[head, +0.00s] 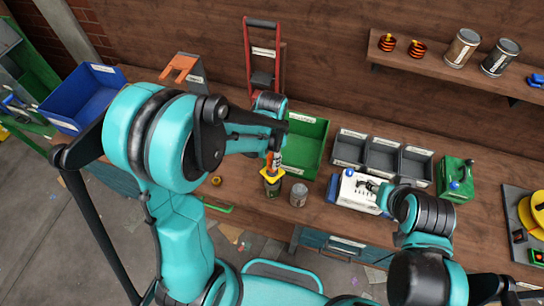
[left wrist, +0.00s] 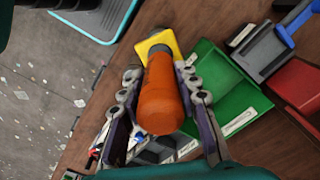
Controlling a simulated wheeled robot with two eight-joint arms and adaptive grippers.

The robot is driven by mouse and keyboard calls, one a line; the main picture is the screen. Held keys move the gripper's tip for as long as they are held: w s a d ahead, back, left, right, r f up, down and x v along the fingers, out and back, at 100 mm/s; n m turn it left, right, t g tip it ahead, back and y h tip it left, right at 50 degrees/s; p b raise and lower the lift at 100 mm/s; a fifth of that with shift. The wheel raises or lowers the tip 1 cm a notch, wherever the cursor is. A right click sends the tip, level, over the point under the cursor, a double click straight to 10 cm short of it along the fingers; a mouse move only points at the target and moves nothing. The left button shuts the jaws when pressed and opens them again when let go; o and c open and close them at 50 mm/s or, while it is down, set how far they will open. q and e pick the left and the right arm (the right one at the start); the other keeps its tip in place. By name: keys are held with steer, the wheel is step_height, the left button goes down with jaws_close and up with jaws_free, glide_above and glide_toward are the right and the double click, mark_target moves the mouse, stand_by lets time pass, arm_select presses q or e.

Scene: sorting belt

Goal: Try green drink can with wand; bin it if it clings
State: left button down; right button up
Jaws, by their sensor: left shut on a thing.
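My left gripper (head: 275,150) is shut on the wand (left wrist: 162,95), whose thick orange handle lies between the fingers in the left wrist view. The wand has a yellow plate (head: 271,174) near its lower end and points down at the bench. A dark greenish can (head: 272,188), probably the green drink can, stands right under the plate; I cannot tell whether they touch. A grey can (head: 299,195) stands just to its right.
A green bin (head: 322,141) stands behind the wand, with several grey bins (head: 381,157) to its right. A blue bin (head: 85,98) is at far left. A shelf (head: 430,62) holds cans above.

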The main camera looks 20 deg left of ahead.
arm_select(q)
steer(key=shift+f+b, duration=0.4)
steer(key=shift+f, duration=0.1)
steer(key=shift+r, duration=0.15)
stand_by(0.6)
steer(key=shift+r+p, duration=2.4)
steer(key=shift+r, duration=1.1)
step_height(320, 180, up, 10)
steer(key=p, duration=0.7)
steer(key=shift+r, duration=0.25)
steer(key=w+a+b, duration=0.1)
steer(key=w+a, duration=0.2)
steer(key=a, duration=0.7)
steer(key=w+a+b, duration=0.1)
steer(key=w+a, duration=0.3)
steer(key=a, duration=0.6)
steer(key=shift+w+a, duration=0.25)
steer(key=shift+a, duration=0.15)
